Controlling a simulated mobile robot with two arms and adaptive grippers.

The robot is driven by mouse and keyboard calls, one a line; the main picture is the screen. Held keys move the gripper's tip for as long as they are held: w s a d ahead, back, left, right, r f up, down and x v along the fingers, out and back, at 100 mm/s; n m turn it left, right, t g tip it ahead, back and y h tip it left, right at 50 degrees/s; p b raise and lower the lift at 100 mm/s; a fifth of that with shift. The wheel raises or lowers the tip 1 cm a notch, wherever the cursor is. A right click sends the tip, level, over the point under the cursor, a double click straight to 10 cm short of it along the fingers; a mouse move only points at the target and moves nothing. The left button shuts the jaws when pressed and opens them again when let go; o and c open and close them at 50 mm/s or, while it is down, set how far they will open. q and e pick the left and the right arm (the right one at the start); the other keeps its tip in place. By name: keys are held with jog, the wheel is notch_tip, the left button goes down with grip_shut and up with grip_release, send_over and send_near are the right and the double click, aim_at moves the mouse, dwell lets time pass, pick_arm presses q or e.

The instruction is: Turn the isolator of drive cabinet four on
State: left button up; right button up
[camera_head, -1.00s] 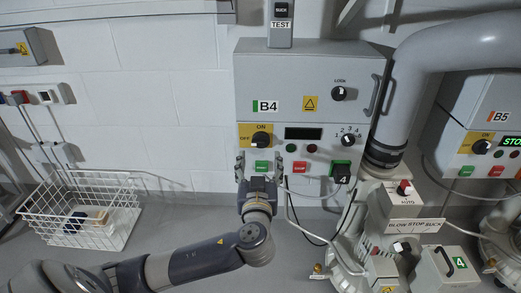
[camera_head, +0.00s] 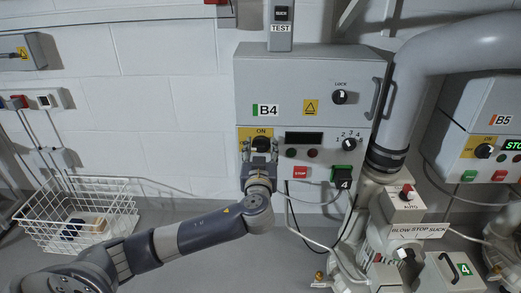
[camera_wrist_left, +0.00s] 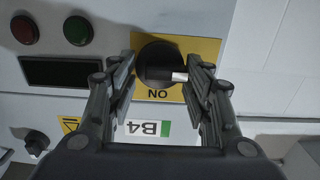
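The grey drive cabinet B4 (camera_head: 300,80) hangs on the wall in the head view. Its isolator is a black rotary knob (camera_head: 262,143) on a yellow plate marked ON at the top. In the upside-down left wrist view, the knob (camera_wrist_left: 160,68) has its white mark pointing to the picture's right, away from the word ON. My left gripper (camera_head: 260,150) is in front of the isolator. In the wrist view its fingers (camera_wrist_left: 161,85) are apart, one on each side of the knob, with visible gaps. The lower part of the plate is hidden in the head view. My right gripper is not in view.
A red STOP button (camera_head: 300,172), a selector knob (camera_head: 349,144) and a LOCK knob (camera_head: 340,97) are on the same cabinet. A grey pipe (camera_head: 400,100) stands to its right, with cabinet B5 (camera_head: 490,110) beyond. A wire basket (camera_head: 80,210) is at the left.

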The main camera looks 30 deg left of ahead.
pick_arm(q)
jog(key=shift+c, duration=1.3)
